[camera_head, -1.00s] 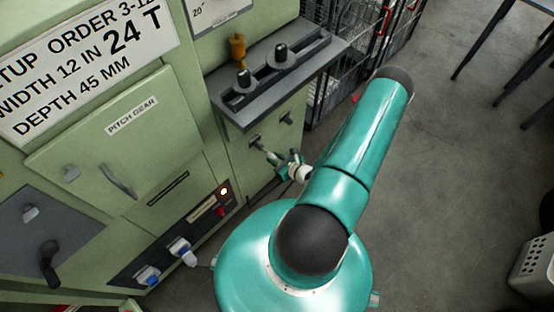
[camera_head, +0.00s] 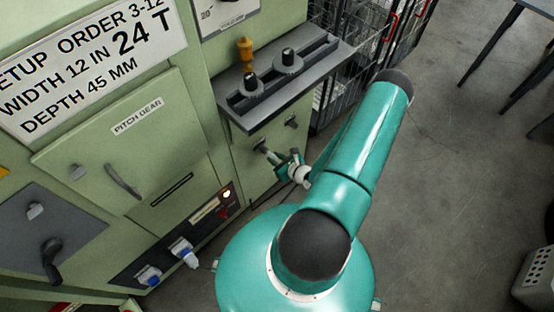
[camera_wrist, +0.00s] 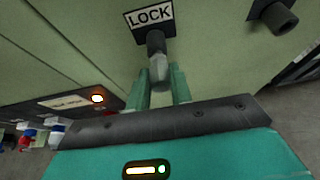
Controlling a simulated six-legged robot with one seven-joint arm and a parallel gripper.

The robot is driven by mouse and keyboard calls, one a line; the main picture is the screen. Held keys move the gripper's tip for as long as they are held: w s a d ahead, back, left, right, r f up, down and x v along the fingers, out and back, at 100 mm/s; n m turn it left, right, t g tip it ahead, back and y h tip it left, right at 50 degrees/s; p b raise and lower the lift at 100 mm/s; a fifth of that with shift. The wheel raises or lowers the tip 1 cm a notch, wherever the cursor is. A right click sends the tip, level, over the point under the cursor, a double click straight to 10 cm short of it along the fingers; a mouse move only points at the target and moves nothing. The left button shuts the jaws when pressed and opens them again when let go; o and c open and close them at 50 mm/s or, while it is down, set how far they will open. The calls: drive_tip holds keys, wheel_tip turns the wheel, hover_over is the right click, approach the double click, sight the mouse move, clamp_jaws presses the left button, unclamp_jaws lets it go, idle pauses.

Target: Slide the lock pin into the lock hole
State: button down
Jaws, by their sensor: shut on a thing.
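In the wrist view, a pale grey pin (camera_wrist: 159,73) sits between the two green fingers of my gripper (camera_wrist: 162,88), which is shut on it. The pin's far end meets a dark round collar (camera_wrist: 155,43) on the green machine panel, just below a LOCK label (camera_wrist: 150,17). The hole itself is hidden, and I cannot tell how deep the pin is. In the head view, my gripper (camera_head: 290,163) is small, close to the dark collar (camera_head: 262,147) below the grey shelf.
A second dark cylinder (camera_wrist: 279,16) sticks out of the panel to the right. A grey shelf (camera_head: 310,68) with knobs juts out above the gripper. A wire cage (camera_head: 335,95) stands behind, and a lit orange lamp (camera_wrist: 97,98) is at lower left.

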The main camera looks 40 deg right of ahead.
drive_tip(key=shift+w, duration=0.45)
drive_tip(key=c, duration=1.2)
unclamp_jaws()
drive_tip(key=shift+o, duration=0.2)
drive_tip(key=shift+s, duration=0.1)
drive_tip(key=v, duration=1.3)
drive_tip(key=shift+s+r, duration=0.2)
drive_tip(key=shift+s, duration=0.05)
drive_tip(key=shift+s, duration=0.15)
